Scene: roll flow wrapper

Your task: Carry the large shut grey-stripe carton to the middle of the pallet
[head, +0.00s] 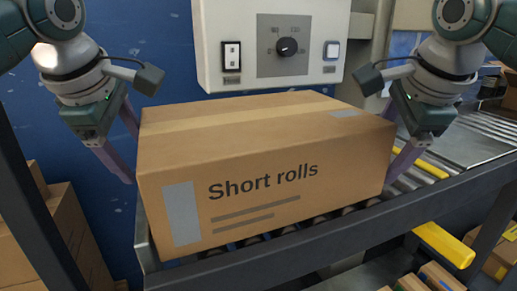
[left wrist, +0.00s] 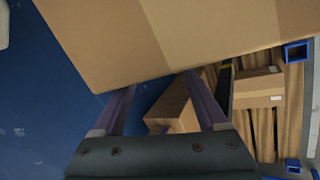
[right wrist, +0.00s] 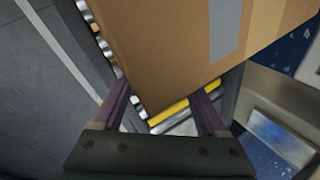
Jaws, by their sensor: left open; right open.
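The large shut carton (head: 265,185), printed "Short rolls", has a grey stripe at the left of its front face and a grey patch on top. It sits on the roller conveyor (head: 340,238). My left gripper (head: 129,158) is open beside its left end, and my right gripper (head: 393,158) is open beside its right end. The carton also shows above the fingers in the left wrist view (left wrist: 120,45) and right wrist view (right wrist: 170,45). I cannot tell whether any finger touches it. A slatted wooden pallet (left wrist: 295,95) with blue corner pieces shows at the right of the left wrist view.
A smaller carton (left wrist: 258,87) lies on the pallet. Other cartons (head: 70,220) stand at the lower left. A control box (head: 270,45) with a dial is behind the large carton. A dark conveyor rail (head: 300,255) runs along the front; a yellow bar (head: 443,245) is at right.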

